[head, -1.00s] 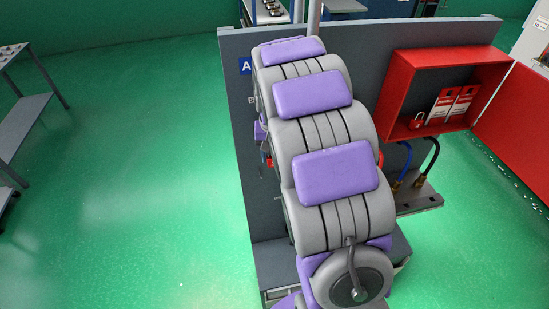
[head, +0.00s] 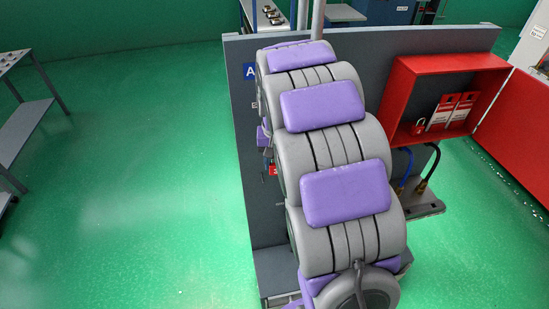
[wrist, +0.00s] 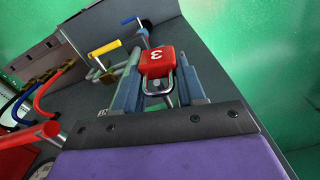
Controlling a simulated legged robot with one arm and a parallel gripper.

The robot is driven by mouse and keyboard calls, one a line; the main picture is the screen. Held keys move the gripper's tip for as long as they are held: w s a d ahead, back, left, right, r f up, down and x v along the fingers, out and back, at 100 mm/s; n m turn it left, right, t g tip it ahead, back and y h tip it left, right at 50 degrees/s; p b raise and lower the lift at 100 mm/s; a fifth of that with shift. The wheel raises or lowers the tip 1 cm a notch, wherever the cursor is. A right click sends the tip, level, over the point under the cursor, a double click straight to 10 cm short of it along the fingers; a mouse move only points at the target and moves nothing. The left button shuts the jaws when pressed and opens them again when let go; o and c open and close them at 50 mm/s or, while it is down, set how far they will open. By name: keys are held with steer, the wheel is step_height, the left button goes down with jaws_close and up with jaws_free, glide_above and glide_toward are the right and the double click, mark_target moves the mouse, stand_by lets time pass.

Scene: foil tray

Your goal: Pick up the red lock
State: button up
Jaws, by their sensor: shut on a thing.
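A red lock (wrist: 158,62) with a white mark on its face sits between the fingers of my gripper (wrist: 160,72) in the wrist view. My gripper is shut on it, and its metal shackle points back toward the camera. In the head view my arm covers most of the area around the gripper. A small red patch (head: 273,169) shows at the arm's left edge, too small to tell what it is. Another red lock (head: 420,126) is inside the red box (head: 398,98) on the right.
A grey panel (head: 239,130) stands behind my arm. The wrist view shows a yellow handle (wrist: 104,47), a blue-handled lever (wrist: 131,19) and a red bar (wrist: 35,134) nearby. Open green floor (head: 130,170) lies left of the panel.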

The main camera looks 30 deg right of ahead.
steer(key=s+a+b, duration=0.2)
steer(key=s+a, duration=0.2)
steer(key=s, duration=1.1)
steer(key=w+a+f+n+b, duration=0.1)
steer(key=w+a+f+b, duration=0.2)
steer(key=w+f, duration=0.3)
steer(key=w+a+f+n+b, duration=0.2)
steer(key=w+f+b, duration=0.4)
steer(key=f, duration=0.3)
steer(key=w+a+f+n+b, duration=0.2)
steer(key=w+a+f+b, duration=0.2)
steer(key=w+f, duration=0.4)
steer(key=shift+a, duration=0.45)
steer(key=shift+r, duration=0.1)
steer(key=s+d+r+m+p, duration=0.1)
steer(key=s+d+r+p, duration=0.2)
steer(key=s+r, duration=0.4)
steer(key=s+d+r+m+p, duration=0.2)
steer(key=s+d+r+p, duration=0.1)
steer(key=s+r+p, duration=0.3)
steer(key=s+d+r+m+p, duration=0.2)
steer(key=s+d+r+p, duration=0.1)
steer(key=s+r, duration=0.4)
step_height(320, 180, up, 3)
steer(key=shift+s+d+f+p, duration=0.1)
steer(key=shift+s+d+p, duration=0.2)
steer(key=shift+p, duration=0.35)
